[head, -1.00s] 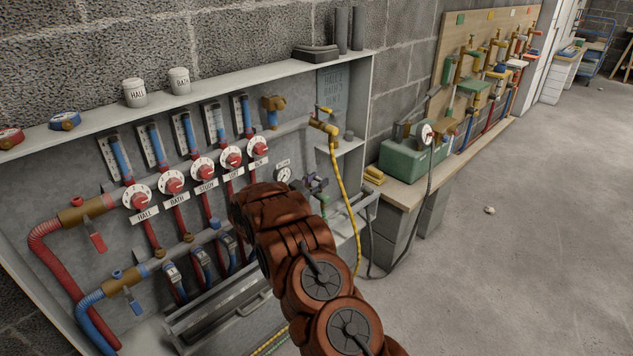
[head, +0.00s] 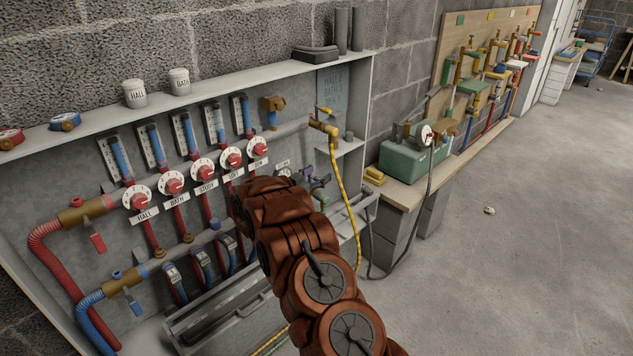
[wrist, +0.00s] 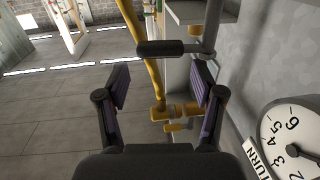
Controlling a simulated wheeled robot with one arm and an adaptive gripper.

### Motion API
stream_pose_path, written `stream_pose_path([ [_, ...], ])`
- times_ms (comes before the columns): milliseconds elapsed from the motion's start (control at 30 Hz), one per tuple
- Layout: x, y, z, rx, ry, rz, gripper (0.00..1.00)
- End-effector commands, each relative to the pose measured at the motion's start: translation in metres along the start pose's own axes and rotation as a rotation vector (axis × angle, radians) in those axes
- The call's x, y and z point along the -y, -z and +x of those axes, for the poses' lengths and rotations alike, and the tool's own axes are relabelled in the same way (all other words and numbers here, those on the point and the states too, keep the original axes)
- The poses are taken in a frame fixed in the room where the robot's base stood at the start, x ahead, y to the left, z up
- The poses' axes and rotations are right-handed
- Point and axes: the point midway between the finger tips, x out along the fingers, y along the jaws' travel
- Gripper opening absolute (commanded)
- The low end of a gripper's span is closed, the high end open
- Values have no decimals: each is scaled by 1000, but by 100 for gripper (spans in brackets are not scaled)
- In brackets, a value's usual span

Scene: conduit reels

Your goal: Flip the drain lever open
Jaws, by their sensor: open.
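A dark, rounded bar handle (wrist: 168,48), which looks like the drain lever, lies crosswise in the wrist view. My gripper (wrist: 163,80) is open and empty. Its two purple-padded fingers stand left and right, with the handle ahead of the gap between them and apparently clear of both pads. In the head view, my arm hides most of this spot at the panel's lower right; only small purple parts show past it.
A brass valve (wrist: 178,110) with a yellow hose (wrist: 149,68) shows between the fingers. A gauge (wrist: 290,145) is close on the right. In the head view, a green box (head: 412,158) stands on a bench to the right; the floor (head: 500,265) there is mostly clear.

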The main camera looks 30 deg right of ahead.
Motion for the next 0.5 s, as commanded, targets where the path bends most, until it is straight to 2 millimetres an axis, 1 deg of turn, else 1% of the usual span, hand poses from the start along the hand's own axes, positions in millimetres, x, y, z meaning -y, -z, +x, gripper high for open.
stream_pose_path([
  [33,0,9,0,0,0,3,68],
  [200,1,38,0,-2,1,5,68],
  [400,0,62,0,-1,1,2,68],
  [500,1,69,0,-1,1,2,68],
])
